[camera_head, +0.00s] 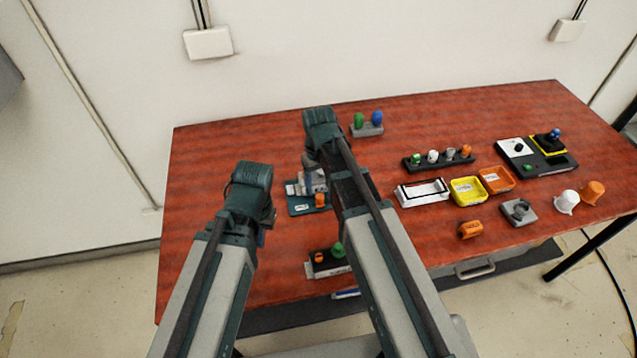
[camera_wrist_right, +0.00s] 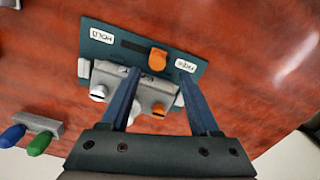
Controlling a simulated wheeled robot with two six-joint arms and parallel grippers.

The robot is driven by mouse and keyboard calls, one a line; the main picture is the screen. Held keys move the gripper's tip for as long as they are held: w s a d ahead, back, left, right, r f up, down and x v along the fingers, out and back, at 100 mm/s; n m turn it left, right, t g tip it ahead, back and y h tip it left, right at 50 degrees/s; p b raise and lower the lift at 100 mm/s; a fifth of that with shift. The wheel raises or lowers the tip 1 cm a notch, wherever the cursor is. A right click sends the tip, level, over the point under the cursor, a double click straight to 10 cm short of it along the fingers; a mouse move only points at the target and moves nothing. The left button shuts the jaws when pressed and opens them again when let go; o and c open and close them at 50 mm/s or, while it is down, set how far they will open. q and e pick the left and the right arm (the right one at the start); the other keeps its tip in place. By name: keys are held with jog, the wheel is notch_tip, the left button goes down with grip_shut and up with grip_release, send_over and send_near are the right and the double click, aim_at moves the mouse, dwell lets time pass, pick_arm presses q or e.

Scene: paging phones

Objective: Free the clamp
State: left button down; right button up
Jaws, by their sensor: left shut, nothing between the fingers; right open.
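The clamp fixture is a dark teal plate (camera_head: 299,211) on the left part of the table; the plate also shows in the right wrist view (camera_wrist_right: 118,58). It has a dark slot, a HOLD label (camera_wrist_right: 103,36) at one end and a FREE label (camera_wrist_right: 185,66) at the other. Its orange knob (camera_wrist_right: 157,59) stands nearer the FREE label. A grey block (camera_wrist_right: 147,91) with white and orange ends lies along the plate. My right gripper (camera_wrist_right: 160,76) is open, its fingers spread over the block; contact is unclear. My left gripper (camera_head: 262,222) is shut and empty, left of the plate, fingers mostly hidden.
A grey stand with green and blue pegs (camera_head: 367,127) is behind. A dark base with green and orange knobs (camera_head: 325,260) is in front. White, yellow and orange trays (camera_head: 467,191), a peg rack (camera_head: 438,160) and a joystick panel (camera_head: 535,155) stand right. The table's far left is clear.

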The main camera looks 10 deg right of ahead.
aim_at(318, 197)
notch_tip(318, 197, up, 10)
jog(key=p, duration=0.8)
jog(key=shift+f, duration=0.2)
jog(key=s+a+f+b, duration=0.2)
jog(key=s, duration=0.5)
jog(key=s+a+f+h+b, duration=0.1)
jog(key=s+a+f+b, duration=0.2)
jog(key=s, duration=0.4)
jog(key=shift+s+a+f, duration=0.25)
jog(key=shift+s+a, duration=0.05)
jog(key=shift+s, duration=0.1)
